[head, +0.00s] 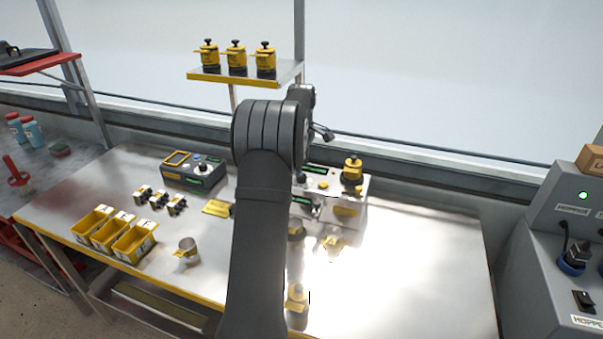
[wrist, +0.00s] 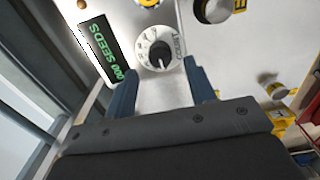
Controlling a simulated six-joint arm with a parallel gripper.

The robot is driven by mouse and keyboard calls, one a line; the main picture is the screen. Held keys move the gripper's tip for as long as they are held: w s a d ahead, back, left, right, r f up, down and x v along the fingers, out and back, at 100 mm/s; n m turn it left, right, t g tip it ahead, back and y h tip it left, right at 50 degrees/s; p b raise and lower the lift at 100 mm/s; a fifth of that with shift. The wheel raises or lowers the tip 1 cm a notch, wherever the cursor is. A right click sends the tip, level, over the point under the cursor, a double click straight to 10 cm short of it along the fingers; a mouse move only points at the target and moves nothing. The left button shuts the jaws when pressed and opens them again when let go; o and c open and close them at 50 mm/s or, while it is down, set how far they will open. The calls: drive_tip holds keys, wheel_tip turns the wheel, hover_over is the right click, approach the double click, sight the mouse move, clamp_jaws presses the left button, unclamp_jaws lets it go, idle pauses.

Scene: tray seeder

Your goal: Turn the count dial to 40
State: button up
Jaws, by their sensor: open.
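The count dial (wrist: 158,50) is a dark round knob on a pale marked ring, set in the seeder's light panel in the wrist view. Its scale figures are too small to read. Beside it on the left, a green display (wrist: 101,50) shows 000 SEEDS, upside down. My gripper (wrist: 160,68) is open and empty, its blue-grey fingers spread on either side of the lower picture, with the dial ahead between and beyond the tips. I cannot see any contact with the dial. In the head view the seeder (head: 346,210) stands right of my arm, which hides my gripper.
A yellow-topped canister (head: 352,170) sits on the seeder. A dark control box (head: 193,170) and yellow bins (head: 136,240) stand on the left of the bench. A metal cup (head: 187,247) and other pots are near the front. The bench's right side (head: 430,260) is clear.

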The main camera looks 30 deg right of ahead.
drive_tip(key=shift+f, duration=2.1)
drive_tip(key=c, duration=1)
drive_tip(key=shift+o, duration=0.2)
